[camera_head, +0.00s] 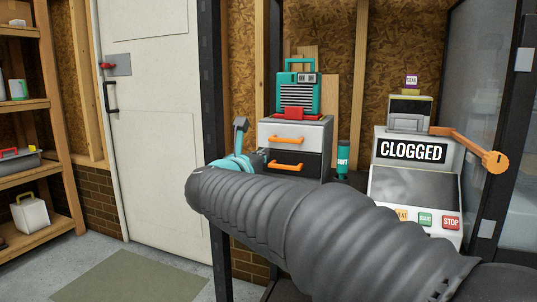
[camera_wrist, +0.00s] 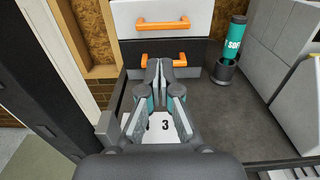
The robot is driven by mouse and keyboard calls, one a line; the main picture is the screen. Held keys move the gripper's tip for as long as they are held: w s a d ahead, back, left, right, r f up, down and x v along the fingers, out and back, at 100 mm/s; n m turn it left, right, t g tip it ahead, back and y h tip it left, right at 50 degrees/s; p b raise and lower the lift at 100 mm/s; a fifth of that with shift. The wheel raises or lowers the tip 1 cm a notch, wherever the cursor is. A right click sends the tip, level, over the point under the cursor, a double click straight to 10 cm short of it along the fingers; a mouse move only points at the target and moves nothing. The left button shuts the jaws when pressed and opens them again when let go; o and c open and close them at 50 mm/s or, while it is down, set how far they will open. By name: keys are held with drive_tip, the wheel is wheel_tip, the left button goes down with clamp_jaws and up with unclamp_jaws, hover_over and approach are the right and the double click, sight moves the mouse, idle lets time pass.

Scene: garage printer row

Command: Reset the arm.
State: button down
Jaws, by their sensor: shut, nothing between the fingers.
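My gripper (camera_wrist: 166,70) is shut and empty in the wrist view, its fingertips together just in front of the lower orange handle (camera_wrist: 172,60) of the drawer unit (camera_wrist: 198,47). I cannot tell whether the tips touch the handle. A white surface marked 3 (camera_wrist: 166,125) shows below and between the finger links. In the head view my grey ribbed arm reaches across the front, and part of my gripper (camera_head: 240,135) shows left of the drawer unit (camera_head: 320,130). The arm hides the lower front of the bench.
A teal bottle (camera_head: 343,157) stands right of the drawers, in a dark holder (camera_wrist: 225,70). A machine (camera_head: 412,185) with a CLOGGED sign and an orange lever (camera_head: 470,140) stands at the right. A dark post (camera_head: 208,100) stands left of the bench. Open floor (camera_head: 130,275) lies left.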

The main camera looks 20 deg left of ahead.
drive_tip(key=s+d+r+n+g+y+p, duration=0.1)
drive_tip(key=s+d+n+y, duration=0.25)
drive_tip(key=d+n, duration=0.5)
drive_tip(key=s+d+r+n+g+y+p, duration=0.15)
drive_tip(key=d+n+y, duration=0.3)
drive_tip(key=n, duration=0.75)
drive_tip(key=s+d+f+n+g+h+p, duration=0.2)
drive_tip(key=s+d+f+n+g+h, duration=0.4)
drive_tip(key=s+d+f+n+g, duration=0.4)
drive_tip(key=s+d+f+n, duration=0.6)
drive_tip(key=s+d+f, duration=0.7)
drive_tip(key=s, duration=0.2)
drive_tip(key=shift+s+d, duration=0.3)
drive_tip(key=shift+s, duration=0.05)
drive_tip(key=shift+n, duration=0.25)
